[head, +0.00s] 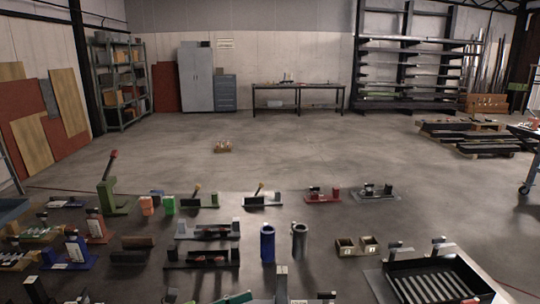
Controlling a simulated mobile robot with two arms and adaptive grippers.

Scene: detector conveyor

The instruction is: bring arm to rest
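Neither of my arms can be made out in the head view, and no gripper shows. A grey post (281,284) stands at the bottom edge near the middle, cut off by the frame; I cannot tell what it belongs to.
Several fixtures fill the near area, including a blue cylinder (267,243), a grey cylinder (300,241), a green lever stand (112,197) and a black slatted tray (437,281). Open floor (330,150) lies beyond. A bench (298,86), cabinet (195,78) and racks line the back.

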